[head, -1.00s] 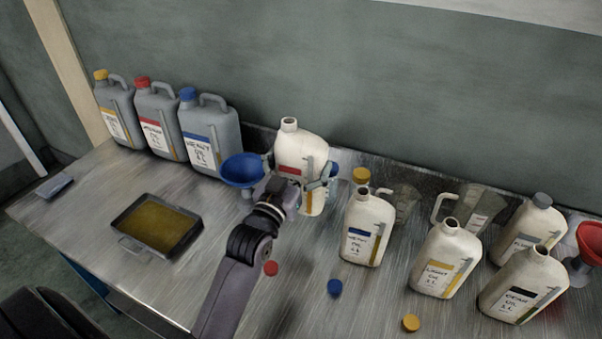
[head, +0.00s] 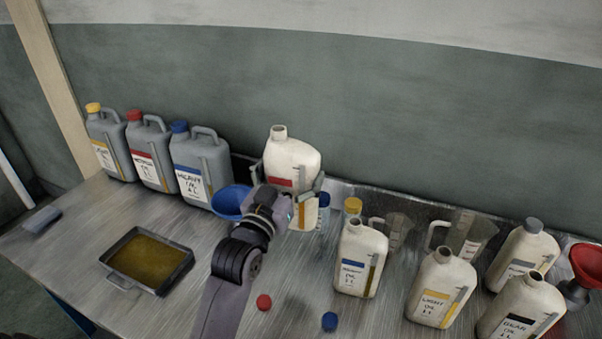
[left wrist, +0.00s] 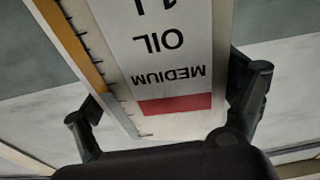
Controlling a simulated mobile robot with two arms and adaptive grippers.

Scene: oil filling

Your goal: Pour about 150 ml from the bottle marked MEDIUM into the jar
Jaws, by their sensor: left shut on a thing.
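The white bottle with a red band (head: 291,160) is in my left gripper (head: 290,190), upright and open at the neck, raised above the bench. In the left wrist view its label (left wrist: 168,75) reads MEDIUM OIL 1 L upside down, with the gripper's fingers (left wrist: 168,112) on both sides of it. A small bluish vessel (head: 323,218), possibly the jar, is partly hidden just right of the bottle. My right gripper is not in view.
Open white bottles stand at right, including a blue-banded one (head: 359,262), near measuring jugs (head: 478,232). Grey canisters (head: 203,165) and a blue funnel (head: 230,203) are at back left. An oil tray (head: 120,284), red cap (head: 264,302) and blue cap (head: 329,321) lie in front.

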